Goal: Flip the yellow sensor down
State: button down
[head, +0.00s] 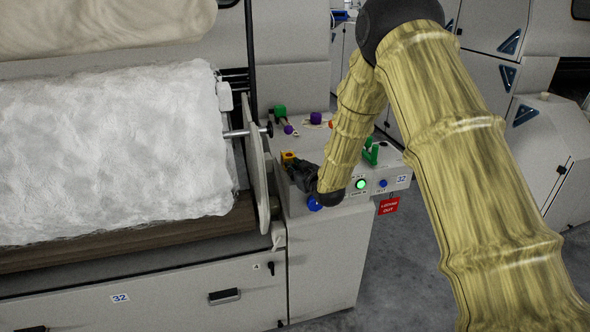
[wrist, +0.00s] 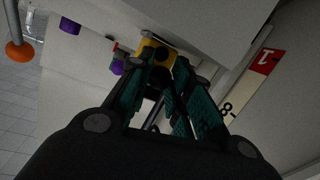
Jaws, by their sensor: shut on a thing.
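The yellow sensor (head: 288,157) is a small yellow block on the grey machine's end cabinet, beside the white fibre roll. In the wrist view the yellow sensor (wrist: 152,52) sits at the far end of my fingers, with dark round parts on its near side. My gripper (head: 294,168) reaches it from the right, above the cabinet top. In the wrist view my gripper (wrist: 158,74) has its green-padded fingers drawn together on the sensor. The fingers hide the lower part of the sensor and its mount.
A white fibre roll (head: 110,150) and a round end plate stand left of my gripper. Green (head: 280,111) and purple (head: 316,118) knobs are behind it. A blue knob (head: 314,203), a lit green button (head: 361,184) and a red lock-out tag (head: 389,206) are in front and right.

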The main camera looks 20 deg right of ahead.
jog(key=shift+s+f, duration=0.1)
jog(key=shift+f, duration=0.1)
jog(key=c, duration=1.5)
grip_release()
jog(key=shift+c, duration=0.2)
jog(key=shift+r, duration=0.1)
jog(key=v, duration=1.2)
jog(key=shift+d, duration=0.1)
